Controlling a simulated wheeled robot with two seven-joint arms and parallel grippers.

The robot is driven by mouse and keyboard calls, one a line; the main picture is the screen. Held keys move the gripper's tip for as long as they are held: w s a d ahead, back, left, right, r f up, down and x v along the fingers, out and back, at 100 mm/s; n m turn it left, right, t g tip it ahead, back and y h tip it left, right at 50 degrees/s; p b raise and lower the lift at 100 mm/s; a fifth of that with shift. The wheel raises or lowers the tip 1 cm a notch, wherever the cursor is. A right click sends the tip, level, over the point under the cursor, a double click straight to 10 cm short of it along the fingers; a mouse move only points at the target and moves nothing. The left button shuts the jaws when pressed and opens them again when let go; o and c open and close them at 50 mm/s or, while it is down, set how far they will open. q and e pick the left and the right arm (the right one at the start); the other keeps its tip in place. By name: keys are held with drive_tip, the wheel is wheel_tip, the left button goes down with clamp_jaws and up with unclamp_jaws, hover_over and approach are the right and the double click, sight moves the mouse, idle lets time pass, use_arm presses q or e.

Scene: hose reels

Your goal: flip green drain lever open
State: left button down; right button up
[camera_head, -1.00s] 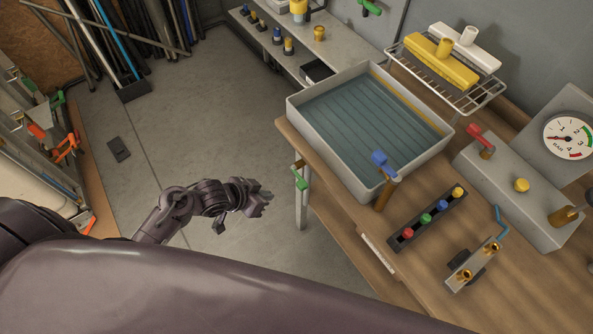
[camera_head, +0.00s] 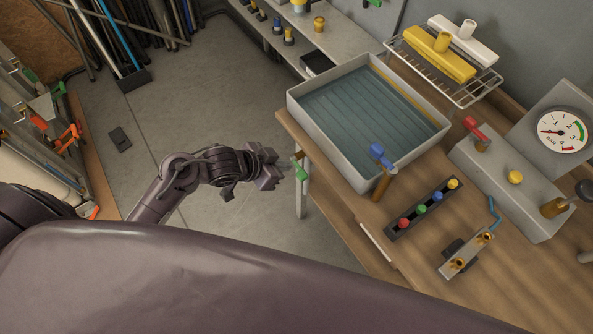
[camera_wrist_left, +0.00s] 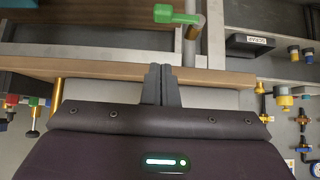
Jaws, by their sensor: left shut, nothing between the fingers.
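The green drain lever (camera_head: 301,171) is at the left end of the workbench, below the grey tray (camera_head: 337,155) of water. In the left wrist view the green lever (camera_wrist_left: 176,16) shows at the top centre, sticking out to the left from a vertical metal pipe (camera_wrist_left: 193,47). My left gripper (camera_head: 272,168) is shut and empty, just left of the lever in the head view. In the wrist view its fingertips (camera_wrist_left: 161,68) point toward the lever with a visible gap below it. I see no contact. My right gripper is not in view.
The wooden bench edge (camera_wrist_left: 105,70) runs across the wrist view close to the fingers. On the bench are a blue-handled tap (camera_head: 381,155), a rack of coloured knobs (camera_head: 423,209) and a gauge (camera_head: 562,131). The floor left of the bench is open.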

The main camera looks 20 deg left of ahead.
use_arm(q)
hover_over(304, 172)
drive_tip(key=s+a, duration=0.2)
wheel_tip(304, 172, down, 4)
drive_tip(key=shift+s+d+f+p, duration=0.1)
drive_tip(key=shift+d+f+p, duration=0.1)
drive_tip(key=shift+f, duration=0.9)
drive_tip(key=shift+s+d+f+p, duration=0.1)
drive_tip(key=shift+f+p, duration=0.05)
drive_tip(key=shift+f, duration=0.95)
drive_tip(key=shift+a+f, duration=0.1)
drive_tip(key=shift+a, duration=0.05)
